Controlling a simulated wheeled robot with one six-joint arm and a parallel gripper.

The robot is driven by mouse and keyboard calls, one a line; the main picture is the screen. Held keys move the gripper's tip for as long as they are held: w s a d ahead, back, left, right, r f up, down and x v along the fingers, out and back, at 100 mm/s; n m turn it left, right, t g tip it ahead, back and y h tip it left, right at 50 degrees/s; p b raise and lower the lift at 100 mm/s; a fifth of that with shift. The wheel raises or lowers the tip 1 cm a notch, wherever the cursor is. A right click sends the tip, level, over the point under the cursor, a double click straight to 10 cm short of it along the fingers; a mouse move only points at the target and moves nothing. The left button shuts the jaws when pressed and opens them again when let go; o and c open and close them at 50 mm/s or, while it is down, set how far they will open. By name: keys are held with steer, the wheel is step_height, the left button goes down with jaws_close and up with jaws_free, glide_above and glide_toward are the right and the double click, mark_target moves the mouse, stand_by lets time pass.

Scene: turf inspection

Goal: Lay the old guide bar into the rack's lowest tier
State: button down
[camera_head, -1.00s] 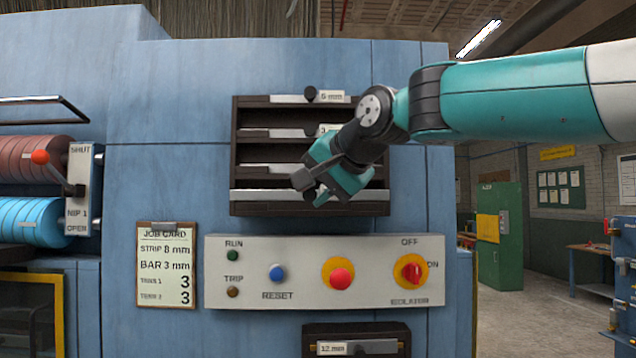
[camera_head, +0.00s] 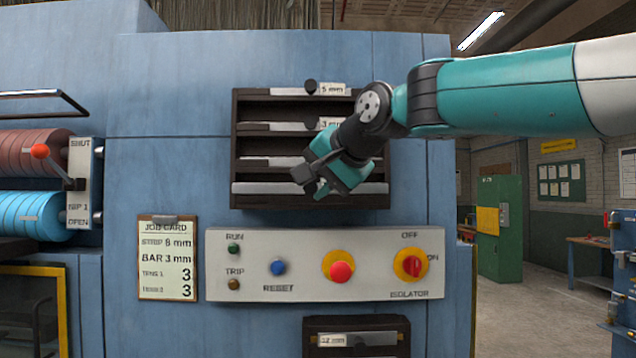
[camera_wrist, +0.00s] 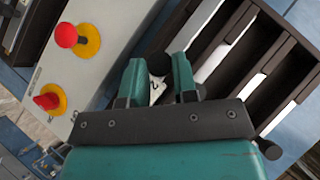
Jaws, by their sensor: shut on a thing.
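The dark rack (camera_head: 235,150) on the blue machine has several stacked tiers with pale bars in them. A long pale bar (camera_head: 260,188), which I take as the old guide bar, lies along the lowest tier's front. Whether it is seated or just in front, I cannot tell. My gripper (camera_head: 314,185) is at that tier, and its body hides part of the bar's right half. In the wrist view my gripper (camera_wrist: 158,75) is shut around a dark knob (camera_wrist: 158,65) with a white tag (camera_wrist: 156,91) below it.
A job card (camera_head: 168,265) hangs at the left. Upper tiers have knobs and labels 5 mm and 3 mm.

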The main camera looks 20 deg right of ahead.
steer(key=shift+w+r, duration=0.1)
steer(key=shift+w, duration=0.05)
steer(key=shift+w+d+p, duration=0.25)
steer(key=shift+w+p, duration=0.2)
steer(key=shift+w, duration=0.3)
steer(key=shift+w+d+p, duration=0.3)
steer(key=shift+w+p, duration=0.1)
steer(key=shift+w, duration=0.3)
steer(key=shift+w+d+p, duration=0.25)
steer(key=shift+w+p, duration=0.2)
steer(key=shift+w, duration=0.3)
steer(key=shift+f+b, duration=0.95)
steer(key=shift+f, duration=0.15)
steer(key=c, duration=0.8)
jaws_free()
steer(key=b+v, duration=0.3)
steer(key=v, duration=1.4)
steer(key=shift+s+d, duration=0.1)
steer(key=shift+s, duration=0.1)
